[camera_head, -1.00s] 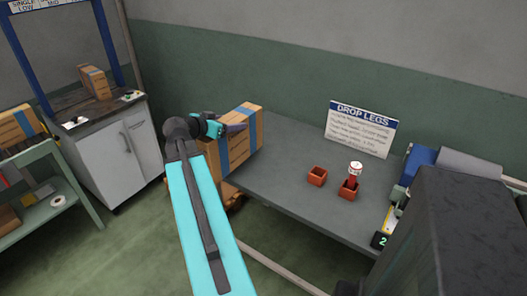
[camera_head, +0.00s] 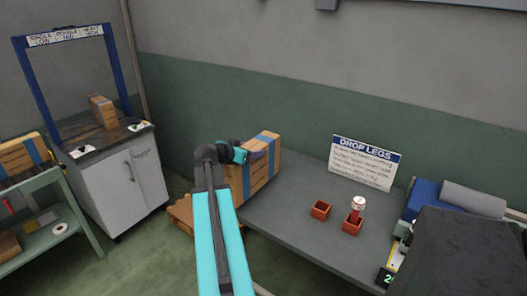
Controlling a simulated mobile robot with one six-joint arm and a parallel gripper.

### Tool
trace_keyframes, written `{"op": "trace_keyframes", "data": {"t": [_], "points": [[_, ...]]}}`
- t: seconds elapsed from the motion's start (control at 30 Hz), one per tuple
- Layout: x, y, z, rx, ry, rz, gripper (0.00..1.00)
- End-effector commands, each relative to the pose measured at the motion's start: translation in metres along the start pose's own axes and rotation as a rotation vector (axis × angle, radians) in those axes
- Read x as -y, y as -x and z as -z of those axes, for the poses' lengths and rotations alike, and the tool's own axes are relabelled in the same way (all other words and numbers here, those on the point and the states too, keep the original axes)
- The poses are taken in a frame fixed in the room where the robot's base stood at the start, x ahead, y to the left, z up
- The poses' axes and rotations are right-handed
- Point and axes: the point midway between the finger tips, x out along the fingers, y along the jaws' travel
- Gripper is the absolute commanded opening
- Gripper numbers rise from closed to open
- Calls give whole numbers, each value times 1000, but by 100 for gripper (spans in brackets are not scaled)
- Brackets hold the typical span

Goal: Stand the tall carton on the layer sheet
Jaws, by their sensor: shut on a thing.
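A tall brown carton (camera_head: 263,172) with blue bands stands out at the left end of the grey table, in the middle of the head view. My gripper (camera_head: 259,154) is at its upper part and is shut on it; the fingertips are small and partly hard to make out. My arm hides the carton's lower left side, and I cannot tell whether its base touches the table. A flat brown wooden or cardboard piece (camera_head: 181,212) shows low behind my arm. I cannot tell whether it is the layer sheet.
The grey table (camera_head: 285,225) holds two small red boxes (camera_head: 320,210) (camera_head: 352,226), one with a red-and-white item, and a DROP LEGS sign (camera_head: 365,162). A white cabinet (camera_head: 127,178) bears another carton (camera_head: 102,110). A green shelf (camera_head: 75,228) stands left.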

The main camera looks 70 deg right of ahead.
Motion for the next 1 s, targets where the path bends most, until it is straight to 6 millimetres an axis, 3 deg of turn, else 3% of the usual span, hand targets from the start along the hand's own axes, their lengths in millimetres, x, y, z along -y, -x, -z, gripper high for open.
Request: {"op": "trace_keyframes", "data": {"t": [0.2, 0.43, 1.0], "points": [[-4, -35, 14, -2, 1, -1, 0], [-8, -62, 21, -2, 1, 0, 0], [-9, -68, 18, -2, 2, 1, 0]]}}
